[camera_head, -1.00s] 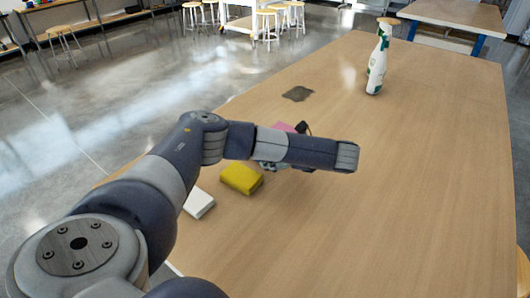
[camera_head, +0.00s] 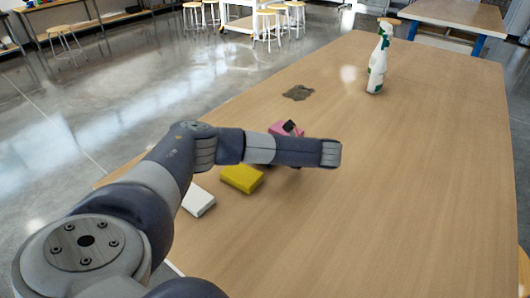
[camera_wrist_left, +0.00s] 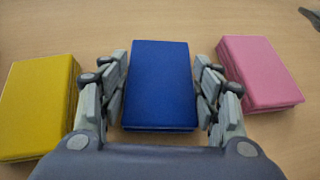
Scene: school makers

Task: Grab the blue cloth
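The blue cloth (camera_wrist_left: 160,85) is a folded block lying on the table, in the middle of the left wrist view. My left gripper (camera_wrist_left: 160,88) is over it, with one set of fingers along each long side. The fingers stand apart, with the cloth between them; whether they touch its sides is hard to tell. In the head view my left forearm hides the blue cloth and most of the gripper. My right gripper is in neither view.
A yellow block (camera_wrist_left: 38,105) lies to the left of the blue cloth and a pink one (camera_wrist_left: 260,72) to the right. A white block (camera_head: 199,200), a dark grey patch (camera_head: 298,92) and a spray bottle (camera_head: 378,62) are also on the table (camera_head: 430,170). The table's right side is clear.

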